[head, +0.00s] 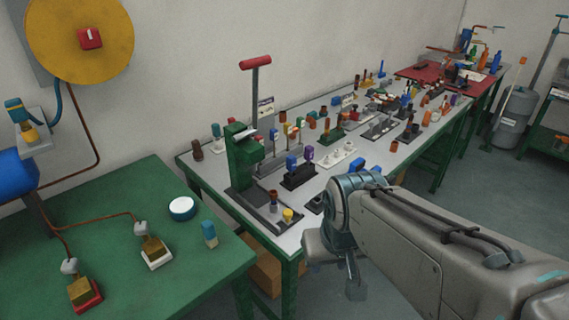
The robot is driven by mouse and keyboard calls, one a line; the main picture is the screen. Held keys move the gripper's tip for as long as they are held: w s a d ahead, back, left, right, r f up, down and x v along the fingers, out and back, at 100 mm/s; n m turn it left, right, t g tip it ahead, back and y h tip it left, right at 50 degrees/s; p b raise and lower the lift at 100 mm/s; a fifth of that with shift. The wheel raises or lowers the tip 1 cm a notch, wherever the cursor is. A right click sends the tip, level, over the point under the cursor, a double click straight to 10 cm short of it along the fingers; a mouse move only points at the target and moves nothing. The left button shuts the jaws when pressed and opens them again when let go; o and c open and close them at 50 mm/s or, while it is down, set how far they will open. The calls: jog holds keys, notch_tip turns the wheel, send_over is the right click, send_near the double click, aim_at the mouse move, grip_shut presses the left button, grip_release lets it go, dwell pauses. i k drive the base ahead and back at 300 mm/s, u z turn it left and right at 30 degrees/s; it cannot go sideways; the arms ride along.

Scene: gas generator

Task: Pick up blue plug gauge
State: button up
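Several small blue-topped pieces stand on the grey-topped workbench, and I cannot tell for sure which is the blue plug gauge. One blue piece (291,163) stands on a black block, beside a purple one. Another blue piece (357,165) shows just behind my arm's wrist and is partly hidden. A blue and tan piece (209,234) stands upright on the green table. My gripper (355,288) seems to hang below my wrist, off the bench's front edge, apart from all these pieces. Its fingers are too small and dark to tell whether they are open.
The workbench (213,172) is crowded with small parts and holders. A green press (243,155) with a red-handled lever stands at its near left end. The green table (120,215) at left carries a white round dish (182,208) and piped fittings. Open floor (500,205) lies right of the bench.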

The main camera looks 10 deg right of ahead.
aim_at(290, 160)
jog(key=k, duration=0.95)
jog(key=z, duration=0.85)
jog(key=i, duration=0.85)
jog(key=z, duration=0.45)
jog(key=i, duration=0.9)
jog(key=u, duration=1.1)
jog(key=i, duration=0.7)
jog(key=u, duration=0.8)
